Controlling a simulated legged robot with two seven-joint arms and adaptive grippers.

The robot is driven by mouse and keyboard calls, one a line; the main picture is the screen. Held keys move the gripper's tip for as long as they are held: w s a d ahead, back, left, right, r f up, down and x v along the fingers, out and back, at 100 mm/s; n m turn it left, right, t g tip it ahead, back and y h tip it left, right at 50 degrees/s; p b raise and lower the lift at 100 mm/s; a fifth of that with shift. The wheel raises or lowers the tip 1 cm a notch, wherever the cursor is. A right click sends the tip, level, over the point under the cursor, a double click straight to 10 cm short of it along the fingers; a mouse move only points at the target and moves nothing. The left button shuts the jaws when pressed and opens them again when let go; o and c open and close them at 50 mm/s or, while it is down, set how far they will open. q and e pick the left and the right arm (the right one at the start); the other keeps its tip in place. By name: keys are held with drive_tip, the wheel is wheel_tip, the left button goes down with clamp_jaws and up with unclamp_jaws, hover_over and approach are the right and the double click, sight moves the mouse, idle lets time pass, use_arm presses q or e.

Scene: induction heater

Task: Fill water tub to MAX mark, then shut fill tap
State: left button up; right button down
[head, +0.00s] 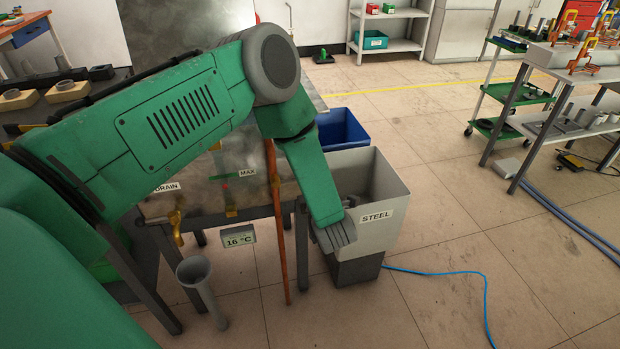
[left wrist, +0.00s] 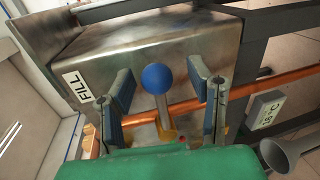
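The metal water tub (left wrist: 130,45) fills the upper left wrist view, with a FILL label (left wrist: 77,86) on it. The fill tap has a blue ball knob (left wrist: 157,78) on a grey lever above a brass body (left wrist: 167,131). My left gripper (left wrist: 160,70) is open, with one finger on each side of the knob; I cannot tell whether either touches it. In the head view the gripper (head: 337,234) is seen from behind and the tap is hidden. A MAX label (head: 247,172) is on the tub's front; the water level cannot be read. My right gripper is not in view.
A DRAIN label (head: 166,187) marks a brass drain tap (head: 177,226), with a grey funnel (head: 196,274) below. A temperature display (head: 239,237) reads 16 °C. A copper pipe (head: 277,220) stands beside it. A STEEL bin (head: 396,222) is close to my left gripper.

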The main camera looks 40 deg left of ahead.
use_arm(q)
drive_tip(key=shift+w+r, duration=0.1)
drive_tip(key=shift+d, duration=0.2)
drive_tip(key=v, duration=1.1)
drive_tip(key=shift+s+d, duration=0.3)
drive_tip(key=shift+s, duration=0.05)
